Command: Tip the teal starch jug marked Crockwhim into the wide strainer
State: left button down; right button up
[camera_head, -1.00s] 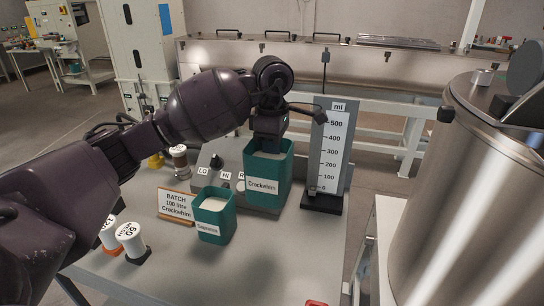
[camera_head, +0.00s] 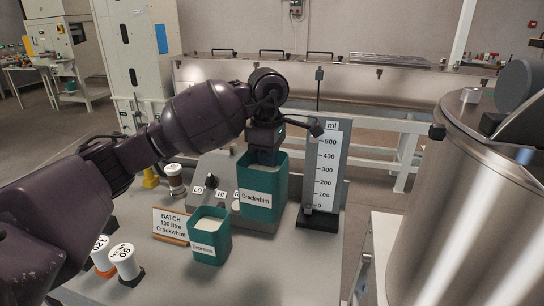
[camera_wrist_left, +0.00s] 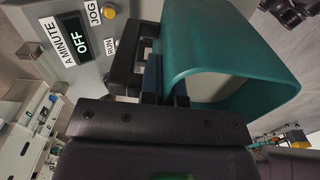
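The teal jug labelled Crockwhim (camera_head: 257,205) stands upright at mid-picture in the head view, with pale content inside. It looks slightly raised off the bench. My left gripper (camera_head: 265,157) comes down on its far side and is shut on it. In the left wrist view the gripper (camera_wrist_left: 165,90) is at the side of the teal jug (camera_wrist_left: 215,45), whose open mouth shows; the contact is partly hidden. A smaller teal jug (camera_head: 210,251), its label hard to read, stands in front, holding white content. I cannot identify a wide strainer. My right gripper is not in view.
A measuring scale marked ml (camera_head: 326,170) stands right of the jug. A control box (camera_head: 215,172) is behind it. A batch sign (camera_head: 170,225) and white-topped mesh pieces (camera_head: 122,257) are at left. A large steel tank (camera_head: 455,210) is at right.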

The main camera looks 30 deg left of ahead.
aim_at(277, 206)
pick_arm(q)
jog(key=s+d+f+m, duration=0.1)
jog(key=f+m, duration=0.1)
jog(key=m, duration=0.1)
jog(key=s+d+f+m, duration=0.2)
jog(key=f+m, duration=0.1)
jog(key=s+d+f+m, duration=0.1)
jog(key=f+m, duration=0.1)
jog(key=m, duration=0.1)
jog(key=shift+s+d+f+m, duration=0.15)
jog(key=shift+d+f+m, duration=0.15)
jog(key=shift+d+m, duration=0.1)
jog(key=s+d+f+m, duration=0.4)
jog(key=s+f+m, duration=0.3)
jog(key=m, duration=0.3)
jog(key=shift+d, duration=0.15)
jog(key=shift+s+d+f, duration=0.1)
jog(key=shift+s, duration=0.1)
